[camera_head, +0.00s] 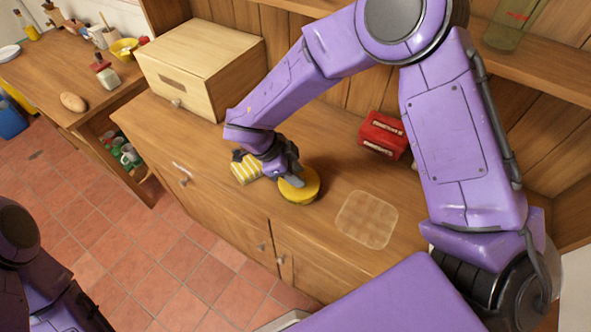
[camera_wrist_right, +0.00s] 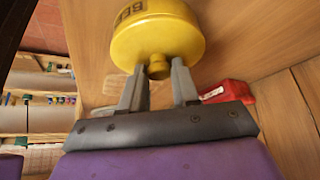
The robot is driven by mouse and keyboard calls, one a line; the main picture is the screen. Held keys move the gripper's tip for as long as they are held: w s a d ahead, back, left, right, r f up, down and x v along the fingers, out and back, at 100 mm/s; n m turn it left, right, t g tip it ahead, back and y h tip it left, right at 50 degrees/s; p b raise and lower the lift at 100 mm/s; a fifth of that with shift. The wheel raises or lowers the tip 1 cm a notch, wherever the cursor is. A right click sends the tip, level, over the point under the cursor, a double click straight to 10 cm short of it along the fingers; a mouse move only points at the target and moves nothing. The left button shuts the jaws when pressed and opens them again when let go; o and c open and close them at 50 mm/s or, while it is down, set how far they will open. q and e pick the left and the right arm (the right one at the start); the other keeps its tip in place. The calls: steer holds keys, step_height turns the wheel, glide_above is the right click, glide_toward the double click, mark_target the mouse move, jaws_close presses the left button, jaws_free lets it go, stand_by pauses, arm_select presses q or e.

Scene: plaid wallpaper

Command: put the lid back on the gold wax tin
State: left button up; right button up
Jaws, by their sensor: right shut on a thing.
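The gold wax tin (camera_head: 303,194) is a low round yellow thing on the wooden counter, in the middle of the head view. In the right wrist view a yellow round body (camera_wrist_right: 158,35) shows dark lettering on its side and a small knob (camera_wrist_right: 159,69) on the face towards me. My right gripper (camera_head: 291,180) is over the tin, with its fingers on either side of the knob and shut on it. I cannot tell where lid and tin meet, or whether the lid is seated. My left gripper is out of view.
A yellow-and-white striped item (camera_head: 244,170) lies just left of my right gripper. A red labelled box (camera_head: 383,134) stands behind, to the right. A pale square mat (camera_head: 366,219) lies right of the tin. A wooden box (camera_head: 200,62) stands at the back left.

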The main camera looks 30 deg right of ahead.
stand_by(0.3)
steer(key=o, duration=1.6)
steer(key=shift+r, duration=0.1)
step_height(320, 180, up, 7)
steer(key=p, duration=0.7)
jaws_close()
stand_by(0.7)
steer(key=shift+f+b, duration=1.3)
steer(key=shift+f, duration=1.4)
